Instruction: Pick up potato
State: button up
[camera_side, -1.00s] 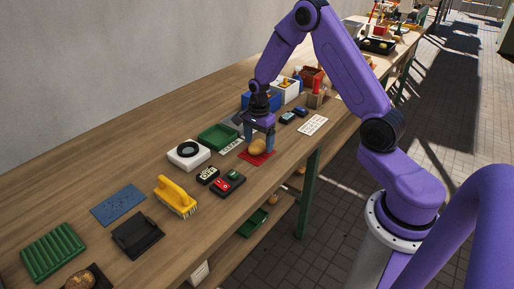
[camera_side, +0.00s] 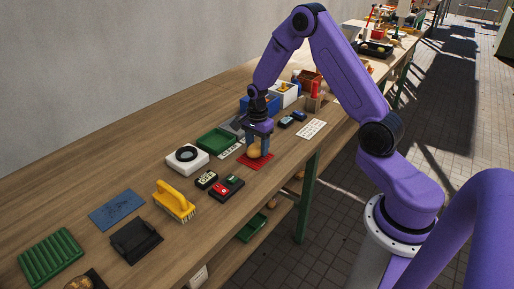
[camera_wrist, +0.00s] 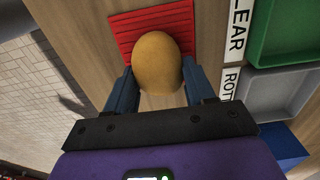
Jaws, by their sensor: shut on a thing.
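A brown-yellow potato (camera_side: 254,152) is at the red ribbed mat (camera_side: 245,160) on the wooden bench. In the wrist view the potato (camera_wrist: 157,62) sits between the two blue fingers, with the red mat (camera_wrist: 124,28) behind it. My gripper (camera_side: 258,148) points down and is shut on the potato, one finger on each side. It also shows in the wrist view (camera_wrist: 159,84). I cannot tell whether the potato's underside still touches the mat. The fingers hide parts of its sides.
A green tray (camera_side: 216,140), a white block with a black ring (camera_side: 188,160), a red-and-green button box (camera_side: 227,187) and a yellow brush (camera_side: 174,201) stand nearby. Blue and white bins (camera_side: 285,94) are behind my gripper. The bench's front edge is close.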

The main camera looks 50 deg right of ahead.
jog(key=shift+r, duration=0.5)
jog(key=s+a+r, duration=0.3)
jog(key=s+r, duration=0.8)
jog(key=s, duration=0.2)
jog(key=w+a+r, duration=0.1)
jog(key=w+a, duration=0.1)
jog(key=w, duration=0.6)
jog(key=w+a, duration=0.3)
jog(key=w, duration=0.5)
jog(key=w+a+f, duration=0.4)
jog(key=w+a, duration=0.4)
jog(key=w, duration=0.5)
jog(key=shift+a+f, duration=0.15)
jog(key=shift+f, duration=2.2)
jog(key=shift+f, duration=0.15)
jog(key=shift+f, duration=0.4)
